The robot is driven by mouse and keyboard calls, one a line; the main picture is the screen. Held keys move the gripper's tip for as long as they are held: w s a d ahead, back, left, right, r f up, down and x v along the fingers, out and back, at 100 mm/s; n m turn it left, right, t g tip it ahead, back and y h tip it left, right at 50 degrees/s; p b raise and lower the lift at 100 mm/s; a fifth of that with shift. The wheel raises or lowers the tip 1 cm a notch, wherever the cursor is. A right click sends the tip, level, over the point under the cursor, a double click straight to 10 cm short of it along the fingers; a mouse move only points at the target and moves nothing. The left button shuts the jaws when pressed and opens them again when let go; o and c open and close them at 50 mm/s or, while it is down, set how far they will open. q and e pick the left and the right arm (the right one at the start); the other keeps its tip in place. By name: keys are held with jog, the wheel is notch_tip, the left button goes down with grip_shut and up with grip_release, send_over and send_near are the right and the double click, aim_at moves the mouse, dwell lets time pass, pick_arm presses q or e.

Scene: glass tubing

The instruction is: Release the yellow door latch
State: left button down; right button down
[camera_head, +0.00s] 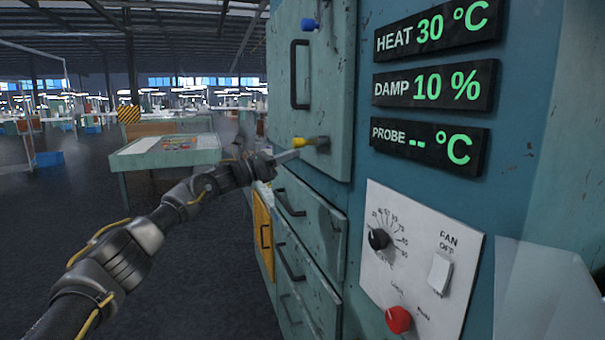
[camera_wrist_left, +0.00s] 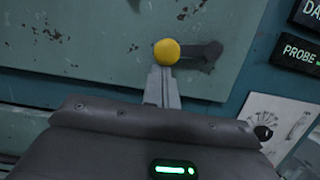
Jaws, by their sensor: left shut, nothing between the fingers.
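The yellow door latch (camera_head: 300,142) is on the lower right part of the teal cabinet door (camera_head: 308,80). In the left wrist view the latch shows as a yellow knob (camera_wrist_left: 166,52) at the end of a dark arm that reaches right to its pivot. My left gripper (camera_head: 290,154) is shut and empty, with its fingertips at the yellow knob. In the left wrist view the fingertips (camera_wrist_left: 162,72) are just below the knob and seem to touch it; a small gap cannot be ruled out. The door looks shut. My right gripper is not in view.
Drawers (camera_head: 300,255) are below. A control panel (camera_head: 420,260) with a dial, a switch and a red knob is at right. A table (camera_head: 165,150) stands behind my left arm.

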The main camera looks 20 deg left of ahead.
pick_arm(q)
jog(key=shift+w+a+r+m+p, duration=0.25)
jog(key=shift+r+m+p, duration=0.1)
jog(key=shift+r+m, duration=0.25)
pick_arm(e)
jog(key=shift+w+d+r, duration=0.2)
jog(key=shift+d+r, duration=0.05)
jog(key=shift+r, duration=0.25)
pick_arm(q)
jog(key=shift+r, duration=0.1)
